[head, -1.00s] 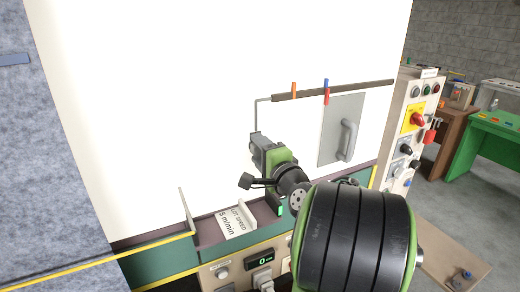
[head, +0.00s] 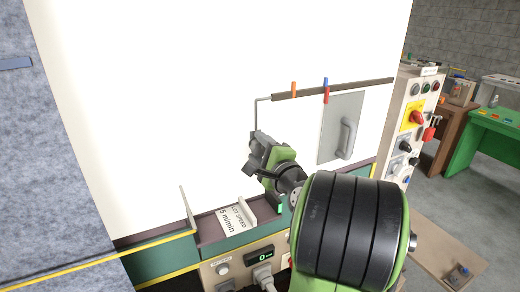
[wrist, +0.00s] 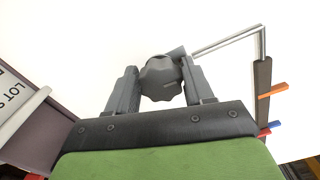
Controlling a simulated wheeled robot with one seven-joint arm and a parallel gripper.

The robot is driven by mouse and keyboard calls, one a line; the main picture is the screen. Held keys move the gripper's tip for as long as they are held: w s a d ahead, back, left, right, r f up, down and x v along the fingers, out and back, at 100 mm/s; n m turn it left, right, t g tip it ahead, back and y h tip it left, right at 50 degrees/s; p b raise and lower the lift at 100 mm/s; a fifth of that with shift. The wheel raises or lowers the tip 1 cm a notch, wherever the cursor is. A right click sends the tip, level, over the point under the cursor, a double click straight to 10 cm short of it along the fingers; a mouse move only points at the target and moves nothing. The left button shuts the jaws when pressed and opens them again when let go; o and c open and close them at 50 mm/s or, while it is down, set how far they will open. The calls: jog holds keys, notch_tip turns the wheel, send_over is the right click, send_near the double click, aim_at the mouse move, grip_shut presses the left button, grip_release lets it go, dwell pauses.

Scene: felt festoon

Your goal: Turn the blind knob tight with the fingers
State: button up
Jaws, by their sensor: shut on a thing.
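The blind knob (wrist: 160,78), a dark grey lobed knob, sits between the two fingers of my gripper (wrist: 159,70) in the wrist view. The fingers are shut on it, one on each side. In the head view my gripper (head: 256,148) is in front of the white panel, at the lower end of a thin bent grey rod (head: 256,112). The knob itself is hidden or too small to make out there. In the wrist view the rod (wrist: 225,41) runs from just behind the knob to a dark rail (wrist: 262,85).
Orange (head: 293,88) and red-blue (head: 326,91) clips sit on the rail. Right of my gripper is a grey door with a handle (head: 347,138). Below lies a tray with a "LOT SPEED 5 m/min" card (head: 232,218). A switch panel (head: 412,115) stands at the right.

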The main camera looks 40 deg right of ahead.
jog(key=shift+f, duration=0.1)
jog(key=o, duration=1)
jog(key=shift+c, duration=0.2)
jog(key=b+v, duration=0.5)
jog(key=v, duration=1.1)
jog(key=shift+w+a, duration=0.1)
jog(key=shift+w, duration=0.05)
